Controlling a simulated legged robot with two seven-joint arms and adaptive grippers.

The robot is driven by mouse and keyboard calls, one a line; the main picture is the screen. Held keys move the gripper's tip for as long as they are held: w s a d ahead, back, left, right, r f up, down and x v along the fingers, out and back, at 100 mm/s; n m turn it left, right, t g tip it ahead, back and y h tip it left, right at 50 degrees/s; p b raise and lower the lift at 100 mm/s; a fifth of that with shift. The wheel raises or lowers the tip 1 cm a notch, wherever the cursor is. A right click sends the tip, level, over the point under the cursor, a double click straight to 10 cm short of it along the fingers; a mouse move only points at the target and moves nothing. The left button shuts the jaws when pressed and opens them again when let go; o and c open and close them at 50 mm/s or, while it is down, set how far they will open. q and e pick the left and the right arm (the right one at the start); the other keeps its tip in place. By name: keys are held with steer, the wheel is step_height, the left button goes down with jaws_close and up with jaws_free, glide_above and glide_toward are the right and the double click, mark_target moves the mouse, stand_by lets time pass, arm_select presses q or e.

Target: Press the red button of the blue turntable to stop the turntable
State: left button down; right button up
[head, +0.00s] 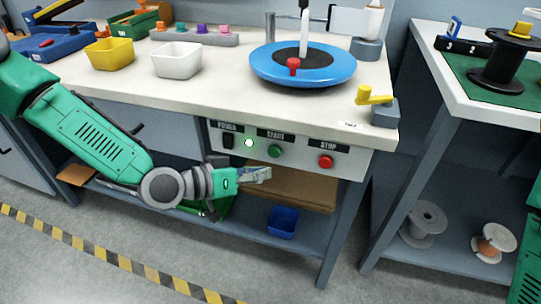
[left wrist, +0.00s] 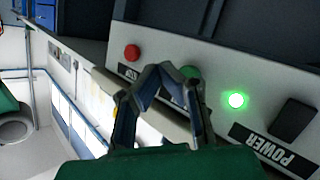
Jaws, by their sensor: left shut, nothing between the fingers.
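The blue turntable (head: 335,75) lies on the white workbench, with a dark centre and a red piece (head: 293,66) on it. The red button (head: 326,161), labelled STOP, sits at the right end of the grey front panel below the bench top. It also shows in the left wrist view (left wrist: 132,52). My left gripper (head: 268,174) is shut and empty. In the head view it appears below the green button and lower left of the red button, apart from it. In the left wrist view its closed fingertips (left wrist: 158,70) appear between the red and green buttons. My right gripper is out of view.
The panel also has a green START button (head: 274,151), a lit green lamp (head: 249,142) and a black POWER switch (head: 228,141). A yellow crank (head: 372,96) stands at the bench's right corner. The lower shelf holds a cardboard piece and a blue bin (head: 283,222).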

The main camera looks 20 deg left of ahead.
mark_target(274, 152)
arm_select(q)
steer(key=shift+w+d+r+b, duration=0.1)
steer(key=shift+w+d+b, duration=0.15)
steer(key=shift+w, duration=0.6)
steer(key=shift+w+d+b, duration=0.15)
steer(key=shift+w+d, duration=0.05)
steer(key=shift+w, duration=0.6)
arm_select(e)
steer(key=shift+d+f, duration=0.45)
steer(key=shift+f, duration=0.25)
arm_select(q)
steer(key=shift+a, duration=0.3)
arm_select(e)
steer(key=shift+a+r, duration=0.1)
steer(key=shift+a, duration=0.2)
arm_select(q)
steer(key=shift+w+d, duration=0.1)
steer(key=shift+d, duration=0.1)
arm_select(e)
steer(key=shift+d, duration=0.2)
arm_select(q)
steer(key=shift+w+a, duration=0.1)
steer(key=shift+w, duration=0.2)
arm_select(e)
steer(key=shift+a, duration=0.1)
